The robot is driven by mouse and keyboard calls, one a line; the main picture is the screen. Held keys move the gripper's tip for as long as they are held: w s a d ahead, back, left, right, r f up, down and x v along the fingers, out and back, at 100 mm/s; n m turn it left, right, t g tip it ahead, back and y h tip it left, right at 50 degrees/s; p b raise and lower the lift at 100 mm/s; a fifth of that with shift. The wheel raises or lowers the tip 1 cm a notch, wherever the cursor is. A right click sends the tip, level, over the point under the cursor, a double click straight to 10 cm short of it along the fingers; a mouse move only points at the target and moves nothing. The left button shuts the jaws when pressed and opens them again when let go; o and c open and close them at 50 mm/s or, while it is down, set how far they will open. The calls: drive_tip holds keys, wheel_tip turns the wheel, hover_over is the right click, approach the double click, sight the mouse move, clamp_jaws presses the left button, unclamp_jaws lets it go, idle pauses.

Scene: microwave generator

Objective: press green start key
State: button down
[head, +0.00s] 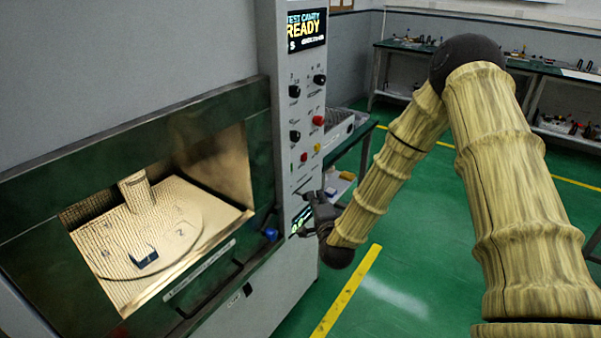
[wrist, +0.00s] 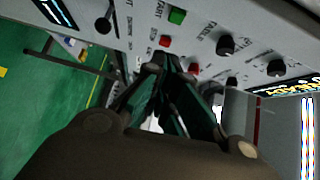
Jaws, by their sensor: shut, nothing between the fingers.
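The green start key (wrist: 177,15) is a small square button on the light control panel (wrist: 205,22), near the top of the wrist view, with lettering that seems to read START beside it. In the head view I cannot make the key out; my gripper may hide it. My gripper (head: 310,197) is in front of the lower panel in the head view. In the wrist view my gripper (wrist: 170,66) is shut and empty, its tips below the green key and close to a red button (wrist: 165,41). I cannot tell whether the tips touch the panel.
Black knobs (head: 294,91) and red and yellow buttons sit higher on the panel. The display (head: 306,28) reads READY. The open oven cavity (head: 215,170) is left of the panel, holding a cylinder (head: 137,190) and a small block (head: 144,256). Green floor is clear at right.

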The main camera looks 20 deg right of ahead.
drive_tip(key=shift+w+d+r, duration=0.15)
drive_tip(key=shift+w+r, duration=0.1)
drive_tip(key=shift+r, duration=0.3)
drive_tip(key=w+a+p, duration=0.1)
drive_tip(key=w+p, duration=0.5)
drive_tip(key=w, duration=0.7)
drive_tip(key=shift+w+a+f+b, duration=0.1)
drive_tip(key=shift+a+f+b, duration=0.1)
drive_tip(key=shift+b, duration=0.15)
